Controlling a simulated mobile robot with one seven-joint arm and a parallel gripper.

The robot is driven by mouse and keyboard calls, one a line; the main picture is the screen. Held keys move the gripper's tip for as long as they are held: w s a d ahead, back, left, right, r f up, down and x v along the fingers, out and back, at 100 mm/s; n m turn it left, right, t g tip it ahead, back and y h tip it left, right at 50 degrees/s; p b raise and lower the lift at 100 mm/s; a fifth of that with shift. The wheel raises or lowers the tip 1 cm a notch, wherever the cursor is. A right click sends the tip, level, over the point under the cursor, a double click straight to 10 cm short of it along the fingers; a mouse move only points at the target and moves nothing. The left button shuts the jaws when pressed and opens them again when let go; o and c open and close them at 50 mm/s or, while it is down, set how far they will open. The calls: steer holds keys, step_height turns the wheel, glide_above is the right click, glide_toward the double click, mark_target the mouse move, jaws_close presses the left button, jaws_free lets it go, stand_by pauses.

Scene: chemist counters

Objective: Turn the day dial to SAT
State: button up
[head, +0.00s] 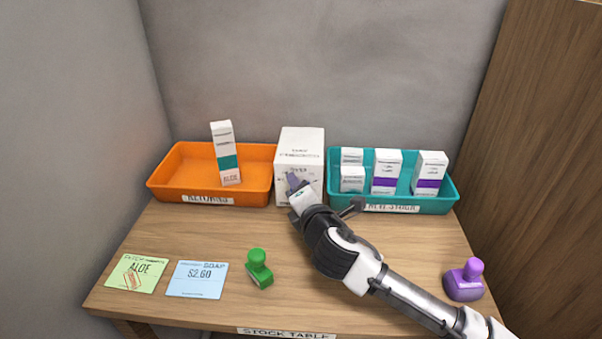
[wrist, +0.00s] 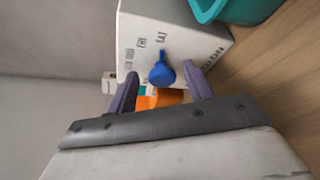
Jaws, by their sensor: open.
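The white day-dial box (head: 301,146) stands at the back of the table between two trays. In the wrist view, its face (wrist: 190,40) carries a blue dial knob (wrist: 160,74). Day labels are printed around it, FRI (wrist: 142,42) and SAT (wrist: 161,37) among them. The knob's narrow end points up in that view, roughly toward SAT; its exact alignment is unclear. My gripper (wrist: 160,70) is open, with one purple finger on each side of the knob; I cannot tell whether they touch it. In the head view my gripper (head: 297,184) hides the knob.
An orange tray (head: 170,184) with a white-and-teal carton (head: 226,153) stands left of the box. A teal tray (head: 447,195) with several cartons stands right. Two price cards (head: 136,272) (head: 197,279), a green stamp (head: 259,267) and a purple stamp (head: 464,281) lie in front.

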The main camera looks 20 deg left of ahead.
step_height(320, 180, up, 20)
steer(key=shift+p, duration=0.4)
steer(key=shift+f, duration=0.1)
